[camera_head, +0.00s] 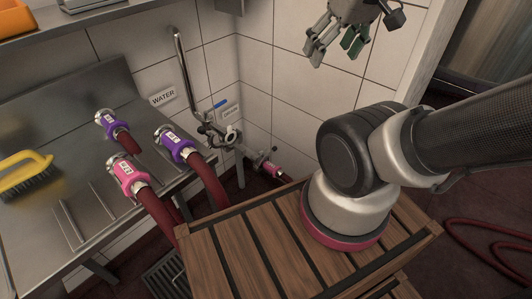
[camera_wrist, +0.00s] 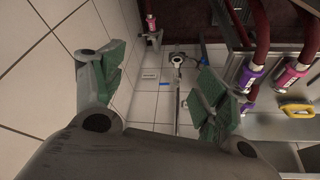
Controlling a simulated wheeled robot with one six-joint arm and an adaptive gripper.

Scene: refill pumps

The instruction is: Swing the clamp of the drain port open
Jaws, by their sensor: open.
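The drain port (camera_head: 231,136) is a round metal fitting low on the tiled wall near the corner, below a small sign (camera_head: 230,112) and a blue-handled valve (camera_head: 221,103). In the wrist view the port (camera_wrist: 177,60) shows upside down, beyond and between my fingers. Its clamp is too small to tell from the fitting, and I cannot tell whether it is open or shut. My gripper (camera_head: 336,50) is high at the upper right in the head view, well apart from the port. Its green-padded fingers (camera_wrist: 165,85) are spread and empty.
A steel counter (camera_head: 75,215) at left bears a yellow brush (camera_head: 27,177) and hose ends with purple (camera_head: 176,146) and pink (camera_head: 127,176) collars. A pink-collared fitting (camera_head: 275,170) is right of the port. A slatted wooden surface (camera_head: 250,255) lies in front. Tiled walls meet behind the port.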

